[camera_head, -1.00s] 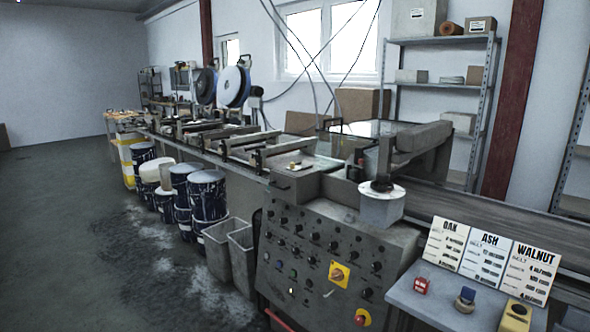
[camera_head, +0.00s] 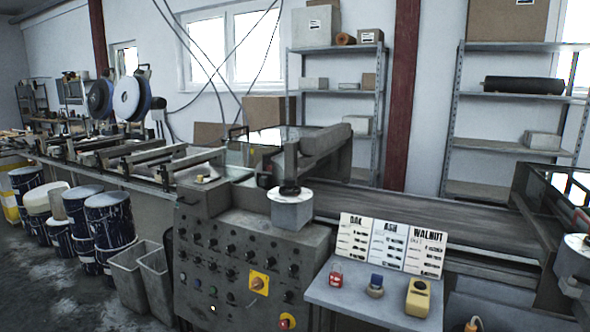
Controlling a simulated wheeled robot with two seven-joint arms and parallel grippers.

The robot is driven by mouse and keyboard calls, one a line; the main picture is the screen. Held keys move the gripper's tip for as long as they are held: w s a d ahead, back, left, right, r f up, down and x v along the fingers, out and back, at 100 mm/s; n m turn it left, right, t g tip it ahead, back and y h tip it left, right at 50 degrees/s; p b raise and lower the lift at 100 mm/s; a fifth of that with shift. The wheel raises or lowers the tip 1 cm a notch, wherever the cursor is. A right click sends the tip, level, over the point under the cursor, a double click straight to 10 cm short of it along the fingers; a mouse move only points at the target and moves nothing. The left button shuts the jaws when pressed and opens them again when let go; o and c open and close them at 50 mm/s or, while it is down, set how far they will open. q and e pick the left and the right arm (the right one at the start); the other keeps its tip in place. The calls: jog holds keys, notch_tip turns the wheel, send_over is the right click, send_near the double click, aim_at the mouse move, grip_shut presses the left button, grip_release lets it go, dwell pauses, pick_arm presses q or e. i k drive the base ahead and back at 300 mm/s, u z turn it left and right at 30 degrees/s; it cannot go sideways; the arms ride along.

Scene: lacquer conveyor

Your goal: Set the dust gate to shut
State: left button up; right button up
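I cannot pick out a dust gate for sure in this view. The grey control panel (camera_head: 231,254) stands at the lower middle, with rows of dark knobs and a yellow plate with an orange switch (camera_head: 258,283). A red button on a yellow base (camera_head: 287,321) is at its bottom edge. The settings of the knobs are too small to read. Neither of my grippers is in view.
A grey side table (camera_head: 317,291) holds a red, a blue-topped and a yellow item before the OAK, ASH and WALNUT cards (camera_head: 391,244). The conveyor belt (camera_head: 430,236) runs behind. Drums (camera_head: 109,222) and grey bins (camera_head: 133,273) stand left. Some floor shows at lower left.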

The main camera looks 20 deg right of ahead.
aim_at(201, 179)
jog(key=u, duration=0.6)
jog(key=i, duration=1.5)
jog(key=z, duration=0.15)
